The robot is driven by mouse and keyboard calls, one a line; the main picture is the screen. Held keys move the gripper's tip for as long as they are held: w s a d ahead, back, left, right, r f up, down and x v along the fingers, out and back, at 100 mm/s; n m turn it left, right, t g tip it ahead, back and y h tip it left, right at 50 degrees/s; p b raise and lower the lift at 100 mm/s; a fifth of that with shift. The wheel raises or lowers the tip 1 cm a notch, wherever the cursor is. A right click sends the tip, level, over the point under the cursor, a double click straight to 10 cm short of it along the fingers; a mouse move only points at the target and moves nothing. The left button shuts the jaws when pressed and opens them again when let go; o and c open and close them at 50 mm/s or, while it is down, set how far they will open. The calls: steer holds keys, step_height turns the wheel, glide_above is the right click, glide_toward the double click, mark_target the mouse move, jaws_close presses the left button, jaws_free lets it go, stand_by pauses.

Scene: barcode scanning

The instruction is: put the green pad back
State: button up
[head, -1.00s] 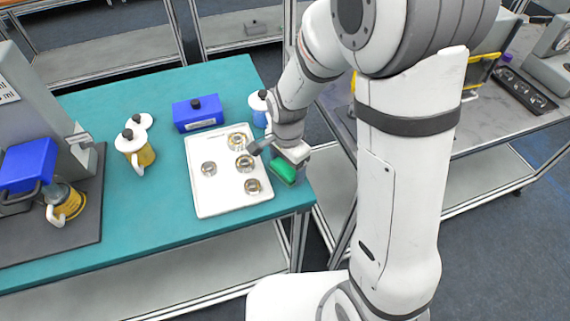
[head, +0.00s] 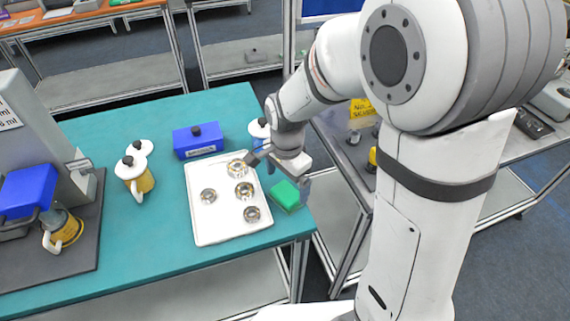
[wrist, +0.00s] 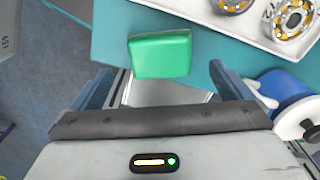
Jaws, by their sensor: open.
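The green pad (head: 285,194) lies on the teal table near its front right corner, just right of the white tray. In the wrist view the green pad (wrist: 160,54) sits ahead of my gripper (wrist: 166,82), close to the table edge. My gripper (head: 290,172) is just above and behind the pad in the head view. Its fingers are apart with nothing between them, and the pad is free of them.
The white tray (head: 217,231) holds several metal rings. A blue-and-white container (head: 259,130) stands behind my gripper. A blue box (head: 198,141) and a yellow-and-white jug (head: 135,174) stand further left. The table edge is close to the pad.

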mark_target(287, 192)
step_height(287, 192, up, 7)
steer(key=s+d+r+n+t, duration=0.3)
steer(key=s+d+r+n, duration=0.2)
steer(key=s+d+n, duration=0.5)
steer(key=s+d, duration=0.2)
steer(key=shift+s, duration=0.3)
